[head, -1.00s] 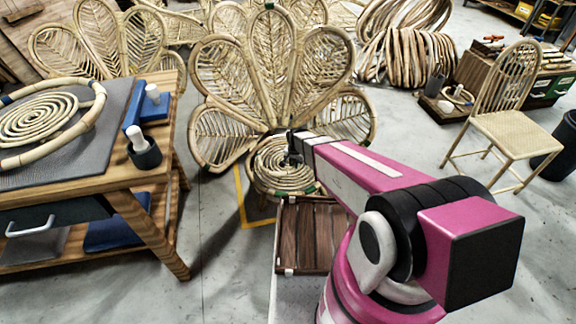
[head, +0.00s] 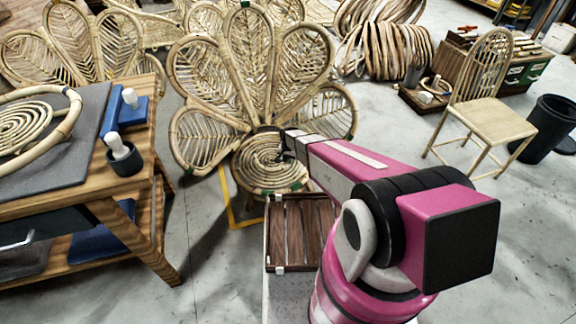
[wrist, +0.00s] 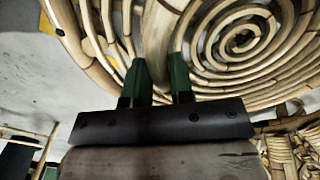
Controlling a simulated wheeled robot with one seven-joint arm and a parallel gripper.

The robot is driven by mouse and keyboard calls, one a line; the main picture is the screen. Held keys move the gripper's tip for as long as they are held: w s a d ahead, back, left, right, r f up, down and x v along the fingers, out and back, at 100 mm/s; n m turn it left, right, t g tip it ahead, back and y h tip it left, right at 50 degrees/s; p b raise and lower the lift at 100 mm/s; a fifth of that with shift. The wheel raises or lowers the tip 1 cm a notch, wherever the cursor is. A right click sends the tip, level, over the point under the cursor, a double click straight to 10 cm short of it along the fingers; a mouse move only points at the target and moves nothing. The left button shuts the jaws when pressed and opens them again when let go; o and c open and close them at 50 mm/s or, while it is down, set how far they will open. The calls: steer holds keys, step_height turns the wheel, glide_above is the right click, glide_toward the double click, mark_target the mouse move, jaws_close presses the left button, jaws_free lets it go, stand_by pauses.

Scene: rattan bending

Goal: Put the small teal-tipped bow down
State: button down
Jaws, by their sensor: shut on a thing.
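My gripper (wrist: 160,82) shows two dark green fingers in the wrist view, shut on a pale curved rattan piece (wrist: 158,42), which I take to be the small bow. Its teal tips cannot be made out there. In the head view my gripper (head: 286,146) is small and dark, in front of the peacock chair's spiral seat (head: 262,165). The bow cannot be told apart from the chair's rattan there. The spiral seat also fills the top right of the wrist view (wrist: 240,45); whether the held piece touches it is unclear.
A wooden workbench (head: 150,85) with a grey mat (head: 85,130) and a rattan ring (head: 72,110) stands at left. A slatted brown tray (head: 300,235) lies near my arm. A rattan chair (head: 490,120) and a black bin (head: 550,120) stand at right. Grey floor is clear between.

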mark_target(288, 168)
steer(key=shift+f, duration=2)
steer(key=c, duration=1)
jaws_free()
steer(key=shift+f, duration=0.1)
step_height(288, 168, up, 12)
steer(key=shift+d+f, duration=0.1)
steer(key=s+d+r+n, duration=0.2)
steer(key=s+d+r, duration=0.5)
steer(key=s+r, duration=0.4)
steer(key=s+d+r+n, duration=0.2)
steer(key=s+d+r, duration=0.6)
steer(key=r, duration=0.8)
steer(key=s, duration=0.3)
steer(key=shift+s+n, duration=0.2)
steer(key=shift+n, duration=0.1)
